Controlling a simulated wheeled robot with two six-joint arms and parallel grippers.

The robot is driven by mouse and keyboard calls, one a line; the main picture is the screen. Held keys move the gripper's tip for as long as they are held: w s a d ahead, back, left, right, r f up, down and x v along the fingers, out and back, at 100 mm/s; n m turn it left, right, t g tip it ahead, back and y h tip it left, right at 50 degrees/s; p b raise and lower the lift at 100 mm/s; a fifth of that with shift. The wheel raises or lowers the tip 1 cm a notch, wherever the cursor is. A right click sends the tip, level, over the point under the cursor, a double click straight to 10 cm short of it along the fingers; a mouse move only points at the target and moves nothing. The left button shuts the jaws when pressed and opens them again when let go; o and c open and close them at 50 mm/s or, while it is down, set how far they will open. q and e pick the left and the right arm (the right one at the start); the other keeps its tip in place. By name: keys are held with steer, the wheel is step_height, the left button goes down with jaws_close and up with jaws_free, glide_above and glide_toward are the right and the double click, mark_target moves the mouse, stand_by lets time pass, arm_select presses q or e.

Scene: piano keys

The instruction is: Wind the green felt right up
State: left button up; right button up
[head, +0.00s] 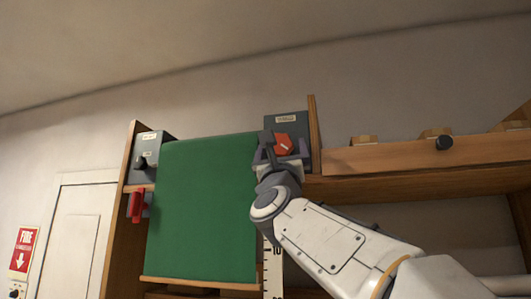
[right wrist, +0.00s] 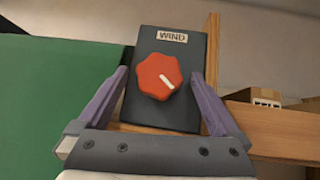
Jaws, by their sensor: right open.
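The green felt (head: 205,205) hangs down as a wide sheet with a wooden bar (head: 200,284) along its bottom edge. Its edge also fills the left of the right wrist view (right wrist: 50,95). A dark box labelled WIND (right wrist: 190,50) carries a red-orange lobed knob (right wrist: 160,77) with a white pointer mark aimed to the lower right. The knob also shows in the head view (head: 284,144). My right gripper (right wrist: 160,100) is open, with its purple fingers on either side of the box's lower part, framing the knob. I cannot tell whether they touch it. My left gripper is out of view.
A grey box with a dark lever (head: 141,162) stands left of the felt, with a red piece (head: 136,205) below it. A wooden shelf (head: 420,155) extends right. A numbered scale (head: 272,270) hangs beside the felt's lower right edge.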

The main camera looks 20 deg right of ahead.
steer(key=c, duration=1.3)
steer(key=shift+s+d+n+t+y+b, duration=0.15)
steer(key=shift+n+t+y+b, duration=0.25)
steer(key=shift+n+y+b, duration=0.85)
steer(key=n+y, duration=0.4)
steer(key=n, duration=0.1)
steer(key=shift+d+r+y+b, duration=0.1)
steer(key=shift+d+y+b, duration=0.05)
steer(key=shift+y+b, duration=0.15)
steer(key=n+y, duration=0.3)
steer(key=shift+r+n, duration=0.15)
steer(key=shift+n, duration=0.1)
steer(key=shift+s+r+n+g+y, duration=0.1)
steer(key=shift+n+g+y, duration=0.55)
steer(key=shift+n, duration=0.55)
steer(key=o, duration=1.3)
